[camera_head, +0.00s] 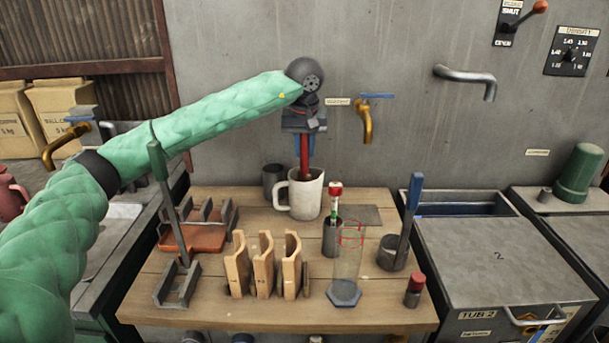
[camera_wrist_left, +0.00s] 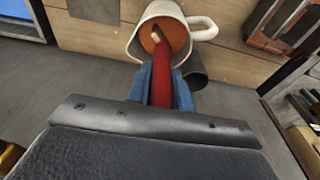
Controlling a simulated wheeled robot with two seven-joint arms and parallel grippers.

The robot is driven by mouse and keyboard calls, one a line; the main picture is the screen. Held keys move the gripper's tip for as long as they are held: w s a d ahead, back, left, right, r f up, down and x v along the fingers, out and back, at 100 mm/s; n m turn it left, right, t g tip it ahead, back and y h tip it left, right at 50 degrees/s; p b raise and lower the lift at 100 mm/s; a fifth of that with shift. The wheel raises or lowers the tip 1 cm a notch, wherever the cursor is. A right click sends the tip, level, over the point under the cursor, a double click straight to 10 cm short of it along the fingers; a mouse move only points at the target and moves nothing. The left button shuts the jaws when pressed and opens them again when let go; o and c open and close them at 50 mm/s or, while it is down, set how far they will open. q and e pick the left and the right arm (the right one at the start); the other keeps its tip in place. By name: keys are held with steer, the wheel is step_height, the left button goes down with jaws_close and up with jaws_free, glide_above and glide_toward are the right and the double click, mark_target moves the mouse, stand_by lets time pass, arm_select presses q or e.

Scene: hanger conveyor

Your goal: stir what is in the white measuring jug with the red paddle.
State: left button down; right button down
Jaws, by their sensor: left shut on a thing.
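The white measuring jug (camera_head: 305,194) stands upright at the back of the wooden table, its handle to the left in the head view. In the left wrist view the jug (camera_wrist_left: 148,22) holds orange-brown contents. My left gripper (camera_head: 304,150) is above the jug, its blue fingers shut on the red paddle (camera_head: 304,162). The paddle (camera_wrist_left: 174,72) points down into the jug, and its lower end shows inside the mouth against the contents. Whether it touches the wall or bottom is hidden. My right gripper is not in view.
A dark cup (camera_head: 272,182) stands close behind the jug's left side. A red-capped tube stands in a dark holder (camera_head: 331,238) at front right, near a clear cylinder (camera_head: 348,250). Wooden racks (camera_head: 263,266) stand in front. A brass tap (camera_head: 366,122) juts from the wall, right of my gripper.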

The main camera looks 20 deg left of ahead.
arm_select(q)
steer(key=shift+r+p, duration=2.3)
steer(key=shift+r, duration=4.1)
steer(key=shift+r+p, duration=0.8)
steer(key=shift+r, duration=1.2)
